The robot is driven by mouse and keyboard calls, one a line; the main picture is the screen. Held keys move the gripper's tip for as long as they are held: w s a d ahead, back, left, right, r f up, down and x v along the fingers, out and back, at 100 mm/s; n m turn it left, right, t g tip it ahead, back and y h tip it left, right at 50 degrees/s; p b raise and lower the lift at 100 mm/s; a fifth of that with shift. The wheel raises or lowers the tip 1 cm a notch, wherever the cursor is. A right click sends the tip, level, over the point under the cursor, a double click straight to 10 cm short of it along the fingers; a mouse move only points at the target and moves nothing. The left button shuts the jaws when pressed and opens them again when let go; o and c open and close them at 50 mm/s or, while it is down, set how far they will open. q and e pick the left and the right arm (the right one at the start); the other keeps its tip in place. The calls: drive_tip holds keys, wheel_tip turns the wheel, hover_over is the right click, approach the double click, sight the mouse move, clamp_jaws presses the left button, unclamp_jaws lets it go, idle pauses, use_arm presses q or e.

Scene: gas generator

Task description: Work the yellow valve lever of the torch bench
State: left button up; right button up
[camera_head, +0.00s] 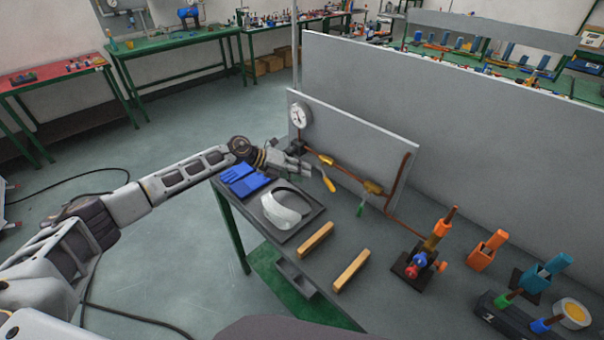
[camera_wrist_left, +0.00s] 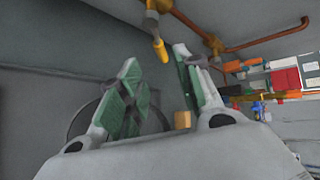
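The yellow valve lever (camera_head: 329,184) hangs down from the copper pipe on the grey panel of the torch bench. In the left wrist view the yellow lever (camera_wrist_left: 160,50) shows at the top, its lower end in line with the gap between my fingertips. My left gripper (camera_head: 308,170) is at the panel, just left of the lever. In its wrist view the left gripper (camera_wrist_left: 155,58) is open, with its green-padded fingers apart and nothing held. I cannot tell whether a finger touches the lever. My right gripper is not in view.
A gauge (camera_head: 300,115) and a green-handled valve (camera_head: 361,209) are on the panel (camera_head: 352,140). Blue gloves (camera_head: 243,179), a white visor (camera_head: 284,211), two wooden bars (camera_head: 316,239) and an orange-topped torch stand (camera_head: 422,252) occupy the bench.

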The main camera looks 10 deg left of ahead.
use_arm(q)
drive_tip(key=shift+d+r, duration=0.1)
drive_tip(key=shift+d, duration=0.35)
drive_tip(key=c, duration=0.4)
drive_tip(key=d+r+n+t+h, duration=0.1)
drive_tip(key=d, duration=0.1)
drive_tip(key=d+r+n+t+h, duration=0.1)
drive_tip(key=d, duration=0.2)
drive_tip(key=d+r+h, duration=0.1)
drive_tip(key=d+r, duration=0.1)
drive_tip(key=d, duration=0.1)
drive_tip(key=shift+s+n+t, duration=0.4)
clamp_jaws()
drive_tip(key=d+r+n+t+p, duration=0.1)
drive_tip(key=d+r+n+t, duration=0.3)
drive_tip(key=n+t, duration=0.15)
drive_tip(key=s+a+f+n+y, duration=0.1)
drive_tip(key=s+n+y, duration=0.3)
drive_tip(key=n, duration=0.4)
drive_tip(key=s+f+n+y+p, duration=0.1)
drive_tip(key=s+f+n+y, duration=0.2)
drive_tip(key=n, duration=0.5)
drive_tip(key=shift+s+a+f+t+y, duration=0.2)
drive_tip(key=shift+s+a+t+y, duration=0.25)
drive_tip(key=shift+y, duration=0.75)
